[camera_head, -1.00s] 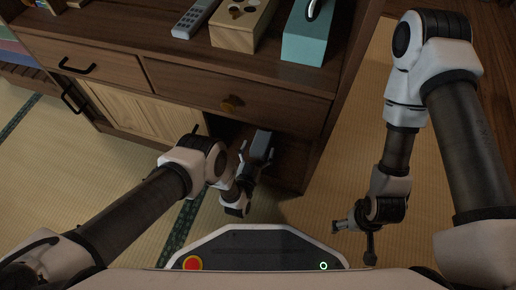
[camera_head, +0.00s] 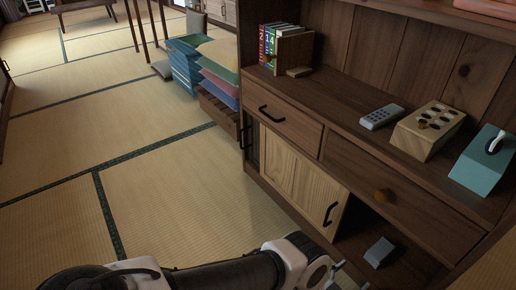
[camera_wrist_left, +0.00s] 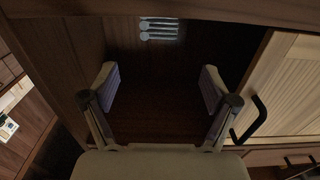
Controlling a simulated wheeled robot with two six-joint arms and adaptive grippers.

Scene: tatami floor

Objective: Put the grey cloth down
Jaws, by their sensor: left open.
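The grey cloth (camera_head: 379,252) is a small folded block in the open lower compartment of the dark wooden cabinet (camera_head: 330,143). It appears to rest on the compartment floor. In the left wrist view its layered folded edge (camera_wrist_left: 158,28) shows beyond the fingertips, apart from them. My left gripper (camera_wrist_left: 155,85) is open and empty, with its fingers spread inside the compartment mouth. In the head view the left gripper (camera_head: 342,275) is at the bottom edge, partly cut off, left of the cloth. My right gripper is out of view.
A remote (camera_head: 381,117), a wooden box with holes (camera_head: 427,130) and a teal box (camera_head: 484,163) stand on the cabinet top, near several books (camera_head: 270,45). A pale sliding door (camera_head: 300,178) borders the compartment. Stacked coloured trays (camera_head: 218,75) stand beyond. The tatami at left is clear.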

